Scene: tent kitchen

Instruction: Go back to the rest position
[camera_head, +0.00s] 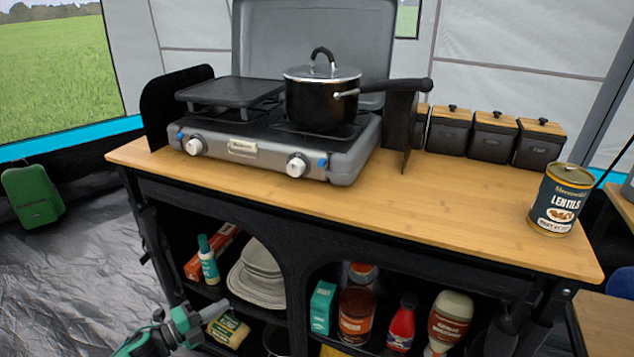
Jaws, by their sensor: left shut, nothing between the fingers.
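My left gripper (217,311) is at the lower left of the head view, in front of the shelf unit's left side. Its fingers are closed together with nothing held between them. It is below the tabletop, near the lower left shelf compartment, and I cannot tell whether it touches anything. My right gripper is not in view.
The wooden tabletop (450,215) bears a camping stove (240,150) with a lidded black pot (320,98), several dark canisters (492,135) and a lentils can (559,200). Plates (258,275) and bottles fill the shelves below.

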